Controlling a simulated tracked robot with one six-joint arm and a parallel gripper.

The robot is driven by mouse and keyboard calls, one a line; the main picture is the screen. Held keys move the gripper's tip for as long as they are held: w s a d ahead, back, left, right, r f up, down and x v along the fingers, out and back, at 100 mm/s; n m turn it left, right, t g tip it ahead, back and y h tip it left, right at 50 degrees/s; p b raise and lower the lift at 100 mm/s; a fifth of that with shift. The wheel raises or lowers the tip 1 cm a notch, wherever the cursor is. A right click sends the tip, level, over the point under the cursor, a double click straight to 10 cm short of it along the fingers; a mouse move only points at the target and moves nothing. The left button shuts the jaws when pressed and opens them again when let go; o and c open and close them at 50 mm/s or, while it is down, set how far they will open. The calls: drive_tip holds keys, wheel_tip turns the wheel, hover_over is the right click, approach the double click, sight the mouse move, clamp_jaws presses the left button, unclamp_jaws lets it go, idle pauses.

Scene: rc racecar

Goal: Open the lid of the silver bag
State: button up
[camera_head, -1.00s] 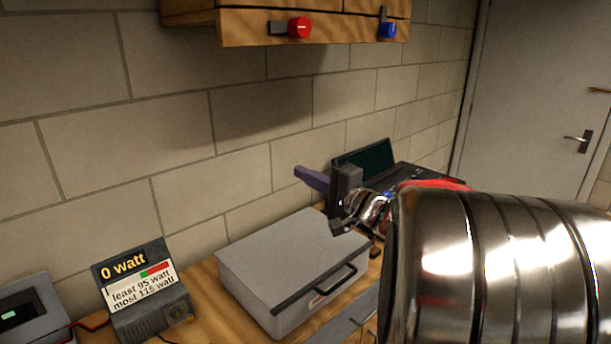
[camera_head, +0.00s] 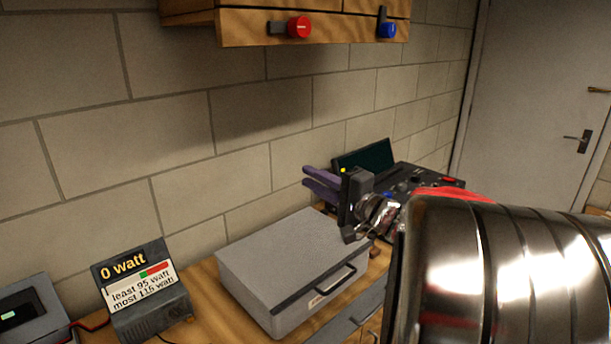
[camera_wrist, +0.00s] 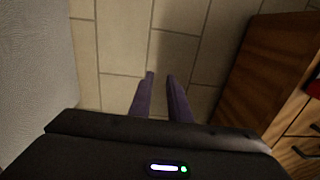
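The silver bag (camera_head: 285,252) is a grey box-shaped case on the wooden bench, with a dark front trim and a dark handle (camera_head: 335,286) on its front. Its lid is down. My gripper (camera_head: 305,177) has two purple fingers and is above and behind the case's right side, pointing left towards the wall, apart from the case. In the wrist view, the fingers (camera_wrist: 160,76) stand slightly apart with nothing between them. A grey surface at the left edge there looks like the case lid (camera_wrist: 35,70).
A watt meter (camera_head: 140,285) reading "0 watt" and a grey device (camera_head: 30,312) stand left of the case. A black device with a dark screen (camera_head: 365,160) stands behind my gripper. A wooden cabinet (camera_head: 230,28) with red and blue knobs hangs above. The air over the case is free.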

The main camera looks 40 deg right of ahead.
drive_tip(key=s+d, duration=0.1)
drive_tip(key=s, duration=1)
drive_tip(key=shift+d+f, duration=0.25)
drive_tip(key=shift+f, duration=0.05)
drive_tip(key=shift+w, duration=0.1)
drive_tip(key=shift+c, duration=0.3)
drive_tip(key=shift+s+d+f, duration=0.1)
drive_tip(key=shift+s+d, duration=0.1)
drive_tip(key=shift+d, duration=0.1)
drive_tip(key=shift+c, duration=1.4)
drive_tip(key=d+f, duration=0.1)
drive_tip(key=s+d+f+m+h, duration=0.1)
drive_tip(key=s+d+f+m, duration=0.1)
drive_tip(key=f, duration=0.1)
drive_tip(key=shift+s+d+f+g+h, duration=0.1)
drive_tip(key=shift+s+d+g+h, duration=0.1)
drive_tip(key=shift+g+h, duration=0.1)
clamp_jaws()
drive_tip(key=s+f+m+g, duration=0.3)
drive_tip(key=s+f+m, duration=0.1)
drive_tip(key=f+m, duration=0.4)
drive_tip(key=s+f+m+g, duration=0.3)
drive_tip(key=f+m, duration=0.5)
drive_tip(key=f, duration=0.3)
drive_tip(key=shift+s+a, duration=0.15)
drive_tip(key=shift+s, duration=0.55)
